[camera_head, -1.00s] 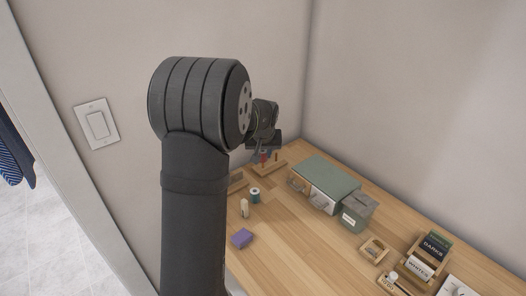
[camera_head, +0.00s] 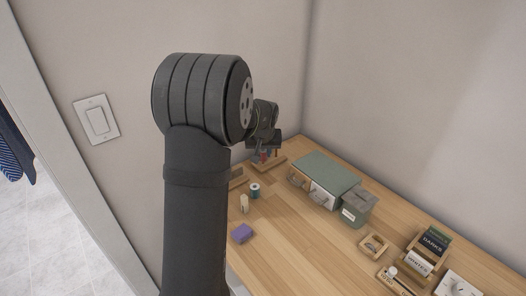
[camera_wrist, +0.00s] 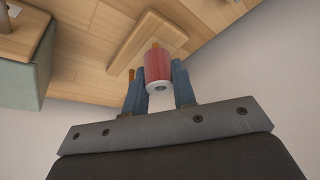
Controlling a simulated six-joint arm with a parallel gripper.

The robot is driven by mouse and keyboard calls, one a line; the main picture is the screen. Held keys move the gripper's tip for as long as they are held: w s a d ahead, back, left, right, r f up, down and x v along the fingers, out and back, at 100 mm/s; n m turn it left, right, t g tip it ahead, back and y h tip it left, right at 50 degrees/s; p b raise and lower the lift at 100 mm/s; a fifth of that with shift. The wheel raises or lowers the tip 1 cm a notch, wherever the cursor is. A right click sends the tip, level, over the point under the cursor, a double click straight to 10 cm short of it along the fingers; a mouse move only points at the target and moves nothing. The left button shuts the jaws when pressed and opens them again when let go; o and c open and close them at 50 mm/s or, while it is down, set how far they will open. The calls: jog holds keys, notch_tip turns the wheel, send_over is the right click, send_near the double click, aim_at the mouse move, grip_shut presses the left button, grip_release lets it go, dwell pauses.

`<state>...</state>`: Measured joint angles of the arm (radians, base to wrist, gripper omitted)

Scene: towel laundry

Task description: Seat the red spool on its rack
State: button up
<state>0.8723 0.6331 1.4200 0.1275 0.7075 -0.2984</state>
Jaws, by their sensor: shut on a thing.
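The red spool (camera_wrist: 158,67) is between the two blue fingers of my gripper (camera_wrist: 160,85) in the wrist view, its pale end facing the camera. My gripper (camera_head: 265,153) is shut on it. The spool shows small in the head view (camera_head: 264,157), partly hidden by the gripper. The wooden rack (camera_wrist: 118,46) is a flat board with upright pegs, just beyond the spool in the wrist view. It also shows in the head view (camera_head: 270,166) at the back corner of the table. A peg tip shows just past the spool's far end; I cannot tell whether the spool touches it.
A green-topped drawer box (camera_head: 325,171) stands right of the rack, with a grey-green tin (camera_head: 359,207) beside it. A teal spool (camera_head: 254,190), a small pale wooden piece (camera_head: 244,203) and a purple block (camera_head: 242,233) stand nearer. The table's middle is clear.

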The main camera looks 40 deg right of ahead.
jog(key=shift+f, duration=0.85)
jog(key=o, duration=1.5)
jog(key=shift+r, duration=3.5)
jog(key=shift+f, duration=3.3)
jog(key=shift+r, duration=0.15)
